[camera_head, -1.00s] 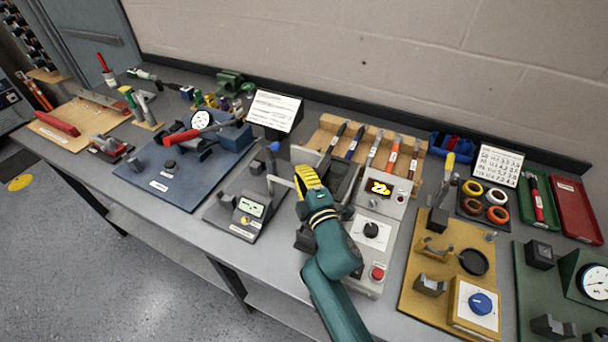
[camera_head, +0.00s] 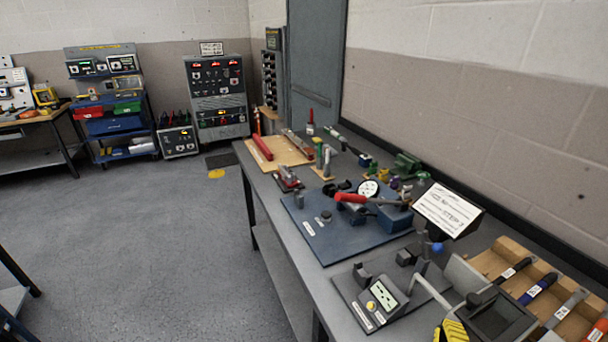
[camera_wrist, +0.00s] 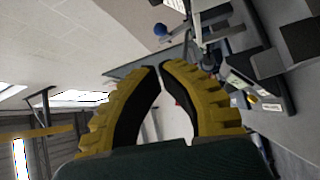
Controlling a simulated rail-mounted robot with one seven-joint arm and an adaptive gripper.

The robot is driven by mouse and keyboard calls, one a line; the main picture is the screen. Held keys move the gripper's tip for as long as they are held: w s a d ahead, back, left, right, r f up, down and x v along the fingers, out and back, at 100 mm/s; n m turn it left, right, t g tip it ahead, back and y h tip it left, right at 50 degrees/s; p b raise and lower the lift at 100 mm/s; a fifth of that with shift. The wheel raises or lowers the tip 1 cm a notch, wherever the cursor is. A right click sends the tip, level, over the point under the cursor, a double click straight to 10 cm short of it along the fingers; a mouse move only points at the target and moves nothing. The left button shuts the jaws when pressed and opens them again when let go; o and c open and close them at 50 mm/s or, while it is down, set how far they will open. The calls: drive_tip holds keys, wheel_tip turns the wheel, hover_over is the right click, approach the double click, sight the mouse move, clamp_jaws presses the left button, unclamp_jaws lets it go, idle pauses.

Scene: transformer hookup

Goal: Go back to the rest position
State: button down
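My gripper (camera_head: 454,331) shows only as a yellow ribbed finger part at the bottom edge of the head view, by the front of the bench. In the wrist view my gripper (camera_wrist: 160,66) has two curved yellow fingers with black inner faces. Their tips meet or nearly meet, and only background shows in the gap between them, so it looks shut and empty.
The grey workbench (camera_head: 284,226) runs along the right wall. Near my gripper are a grey meter fixture (camera_head: 383,294) and a wooden tool rack (camera_head: 487,262). A blue board (camera_head: 330,240) lies farther back. Open floor lies left of the bench, with equipment racks beyond.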

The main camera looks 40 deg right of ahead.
drive_tip(key=w+a+r+n+t+y, duration=0.25)
drive_tip(key=w+a+r+t, duration=0.55)
drive_tip(key=w+a+r, duration=0.6)
drive_tip(key=w+a+r+m+t+y+p, duration=0.2)
drive_tip(key=a+r+m+t+y, duration=0.4)
drive_tip(key=a+r+y, duration=1.15)
wheel_tip(320, 180, up, 31)
drive_tip(key=a+m+g+h+p, duration=0.1)
drive_tip(key=h+p, duration=0.3)
drive_tip(key=p, duration=2.8)
drive_tip(key=shift+w+a+f, duration=0.15)
drive_tip(key=shift+a, duration=0.35)
drive_tip(key=shift+m, duration=0.25)
